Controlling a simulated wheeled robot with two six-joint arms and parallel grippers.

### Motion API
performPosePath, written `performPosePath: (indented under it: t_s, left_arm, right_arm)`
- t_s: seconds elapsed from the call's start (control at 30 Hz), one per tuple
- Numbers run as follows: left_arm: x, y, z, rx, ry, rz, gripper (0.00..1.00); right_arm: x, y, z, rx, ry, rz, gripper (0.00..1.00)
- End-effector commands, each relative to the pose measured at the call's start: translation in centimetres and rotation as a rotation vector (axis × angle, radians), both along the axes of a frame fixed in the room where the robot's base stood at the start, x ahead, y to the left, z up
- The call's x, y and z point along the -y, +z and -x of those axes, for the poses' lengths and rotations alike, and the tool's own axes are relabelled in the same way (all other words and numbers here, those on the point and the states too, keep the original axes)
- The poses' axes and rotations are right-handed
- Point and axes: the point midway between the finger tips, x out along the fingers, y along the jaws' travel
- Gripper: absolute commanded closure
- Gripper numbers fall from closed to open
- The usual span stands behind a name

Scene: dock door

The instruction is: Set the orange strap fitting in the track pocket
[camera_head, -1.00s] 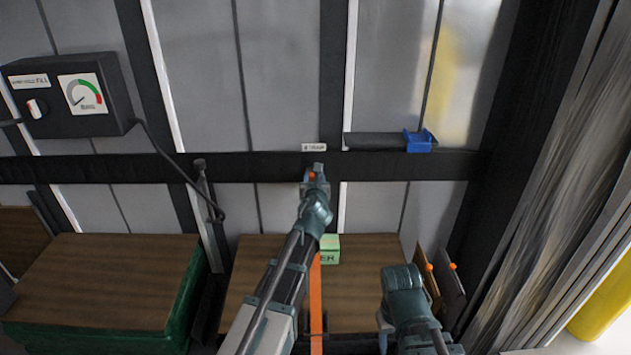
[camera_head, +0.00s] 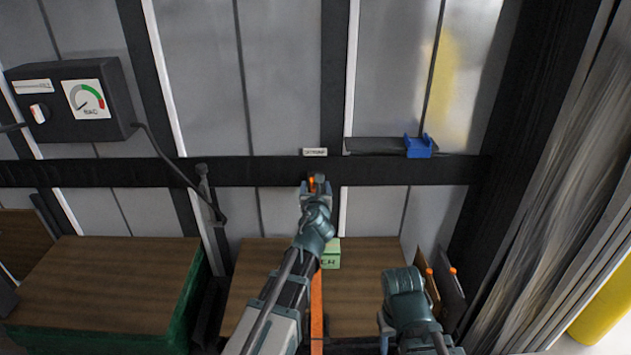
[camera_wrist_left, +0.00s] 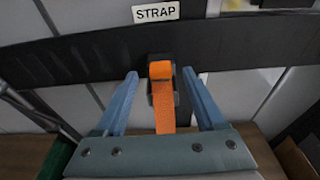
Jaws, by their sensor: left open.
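The orange strap fitting (camera_wrist_left: 161,72) sits at the black track (camera_wrist_left: 225,58), below the STRAP label, with its dark end against a dark pocket piece (camera_wrist_left: 150,62). How deeply it is seated I cannot tell. Its orange strap hangs down and also shows in the head view (camera_head: 317,305). My left gripper (camera_wrist_left: 160,82) is open, with one blue finger on each side of the fitting and a gap to both. In the head view my left gripper (camera_head: 317,186) is at the track and hides most of the fitting. My right arm is folded low at right; its fingers are not clear.
A blue holder (camera_head: 418,146) sits on a small ledge right of the label (camera_head: 315,152). A gauge box (camera_head: 72,98) with a cable is at left. A green box (camera_head: 331,253) stands on brown-topped stock below. A curtain (camera_head: 560,190) hangs at right.

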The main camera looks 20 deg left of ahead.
Motion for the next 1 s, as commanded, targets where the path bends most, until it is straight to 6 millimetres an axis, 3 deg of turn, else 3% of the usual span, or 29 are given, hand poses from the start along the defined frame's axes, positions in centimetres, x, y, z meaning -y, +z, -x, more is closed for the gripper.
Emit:
performPosePath:
  t_s: [0.03, 0.1, 0.4, 0.87, 1.0]
  left_arm:
    - [0.4, 0.5, 1.6, 0.0, -0.002, 0.0, 0.28]
    - [0.8, 0.7, 3.0, 0.0, -0.002, 0.0, 0.28]
    - [1.9, 1.5, 6.8, 0.0, -0.001, -0.001, 0.28]
    - [2.1, 1.4, 7.4, -0.001, 0.009, 0.019, 0.28]
    - [2.2, -0.3, 8.4, -0.013, 0.107, 0.241, 0.28]
  right_arm:
    - [0.0, 0.5, 0.0, 0.0, 0.0, 0.0, 0.5]
    - [0.0, 0.7, 0.0, 0.0, 0.0, 0.0, 0.5]
    - [0.0, 1.5, 0.0, 0.0, 0.0, 0.0, 0.5]
    - [0.0, 1.5, 0.0, 0.0, 0.0, 0.0, 0.5]
    - [0.0, 1.5, 0.0, 0.0, 0.0, 0.0, 0.5]
